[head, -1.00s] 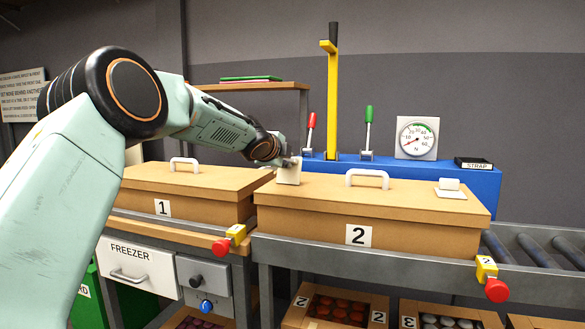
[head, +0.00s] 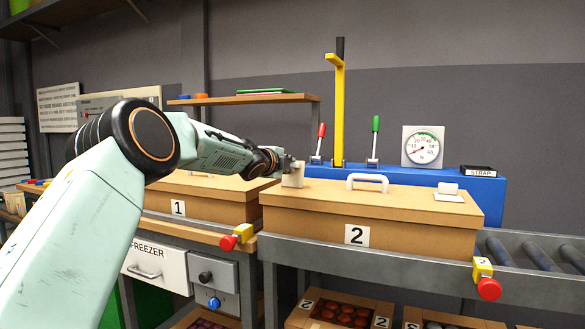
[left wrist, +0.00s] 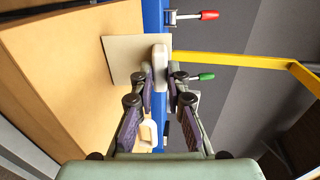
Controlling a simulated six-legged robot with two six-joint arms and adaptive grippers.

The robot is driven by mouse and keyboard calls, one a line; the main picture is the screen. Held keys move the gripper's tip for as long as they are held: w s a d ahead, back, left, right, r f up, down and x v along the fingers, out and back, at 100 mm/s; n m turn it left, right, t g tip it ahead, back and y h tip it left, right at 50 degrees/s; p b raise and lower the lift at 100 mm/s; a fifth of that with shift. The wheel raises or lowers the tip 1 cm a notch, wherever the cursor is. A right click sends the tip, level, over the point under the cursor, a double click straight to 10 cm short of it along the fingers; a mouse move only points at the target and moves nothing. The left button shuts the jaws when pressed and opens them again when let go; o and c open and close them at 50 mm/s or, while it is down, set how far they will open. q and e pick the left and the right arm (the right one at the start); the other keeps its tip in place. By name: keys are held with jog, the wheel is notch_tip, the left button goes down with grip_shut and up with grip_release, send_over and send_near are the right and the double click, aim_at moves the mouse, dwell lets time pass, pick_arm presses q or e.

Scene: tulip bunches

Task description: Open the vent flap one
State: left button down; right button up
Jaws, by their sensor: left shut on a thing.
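Box two (head: 320,217) is a cardboard box marked 2. A small pale flap (head: 293,179) stands raised on the left part of its lid, left of the white handle (head: 367,180). My left gripper (head: 292,164) is at the flap's upper edge. In the left wrist view the flap is a beige plate (left wrist: 120,58), and my left fingers (left wrist: 160,78) are shut on its white tab (left wrist: 159,62). A second flap (head: 449,197) with a white knob lies flat at the lid's right end. My right gripper is out of view.
Box one (head: 205,205) stands to the left. Behind are a blue bench (head: 420,178) with red and green levers, a yellow post (head: 338,110) and a dial (head: 422,146). A roller conveyor (head: 540,258) lies right. Red buttons (head: 489,288) stick out in front.

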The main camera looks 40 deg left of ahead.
pick_arm(q)
jog(key=shift+a, duration=0.15)
dwell(0.5)
jog(key=c, duration=1.4)
grip_release()
jog(key=shift+o, duration=0.4)
jog(key=shift+d, duration=0.2)
